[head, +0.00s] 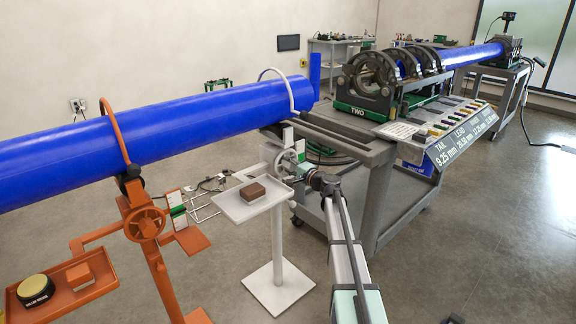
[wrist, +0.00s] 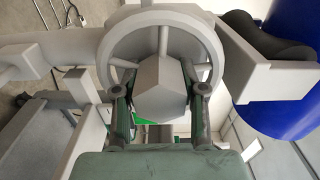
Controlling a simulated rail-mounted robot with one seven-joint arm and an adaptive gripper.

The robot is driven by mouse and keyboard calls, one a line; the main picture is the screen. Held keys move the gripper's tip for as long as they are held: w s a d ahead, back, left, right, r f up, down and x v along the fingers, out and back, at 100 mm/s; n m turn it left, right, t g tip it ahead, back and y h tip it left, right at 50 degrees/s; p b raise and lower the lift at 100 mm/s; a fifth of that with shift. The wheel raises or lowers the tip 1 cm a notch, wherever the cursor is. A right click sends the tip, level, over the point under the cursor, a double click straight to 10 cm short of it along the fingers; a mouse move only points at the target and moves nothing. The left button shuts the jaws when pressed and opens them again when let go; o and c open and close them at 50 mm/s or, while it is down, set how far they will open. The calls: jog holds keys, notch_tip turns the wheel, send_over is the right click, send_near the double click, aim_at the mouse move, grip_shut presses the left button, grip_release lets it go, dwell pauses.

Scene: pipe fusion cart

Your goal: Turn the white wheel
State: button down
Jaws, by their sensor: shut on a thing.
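The white wheel (head: 287,161) is on the white stand under the blue pipe. In the wrist view the wheel (wrist: 108,45) fills the upper middle, with its spokes and a faceted hub (wrist: 160,85) facing me. My gripper (head: 303,171) is at the wheel, its fingers (wrist: 160,108) on either side of the hub, shut on the wheel.
The white tray (head: 231,208) with a brown block (head: 253,193) is just left of the wheel. An orange stand with its own wheel (head: 145,225) stands further left. The blue pipe (head: 190,130) runs above. The grey cart (head: 375,170) is close on the right.

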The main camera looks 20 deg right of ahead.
jog(key=c, duration=0.9)
grip_release()
jog(key=v, duration=1.2)
